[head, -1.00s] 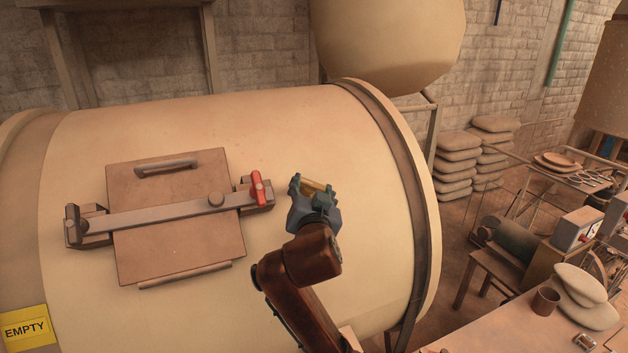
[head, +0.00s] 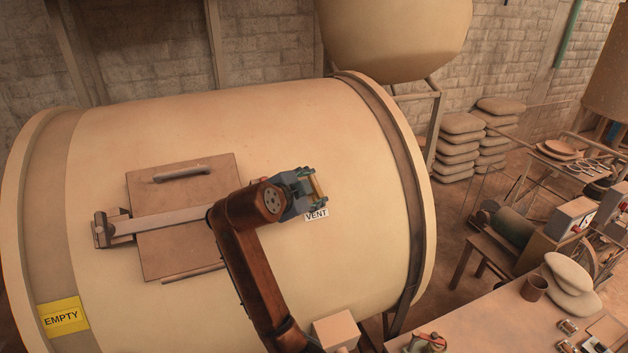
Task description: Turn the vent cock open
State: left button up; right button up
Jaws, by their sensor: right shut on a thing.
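The vent cock sits on the big cream drum (head: 330,130), just above a white label reading VENT (head: 316,215). My right gripper (head: 316,186) is at this spot and shut on the vent cock. Its blue-grey fingers and a brass-coloured strip show, but they hide most of the cock, so I cannot tell how far its handle is turned. My right arm comes up from below and covers the right end of the hatch bar. My left gripper is not in view.
Left of the gripper is a square hatch (head: 205,240) with a raised handle (head: 181,174) and a clamp bar (head: 160,225). A yellow EMPTY sign (head: 62,317) is at lower left. A bench (head: 490,320) with a cup (head: 534,288) and sacks (head: 570,275) stands at right.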

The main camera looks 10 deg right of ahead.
jog(key=shift+r+m+g+p, duration=0.1)
jog(key=shift+m+g+p, duration=0.2)
jog(key=shift+m+p, duration=0.1)
jog(key=o, duration=1.2)
jog(key=shift+w, duration=0.1)
jog(key=shift+c, duration=0.2)
jog(key=shift+a, duration=0.1)
jog(key=v, duration=1.2)
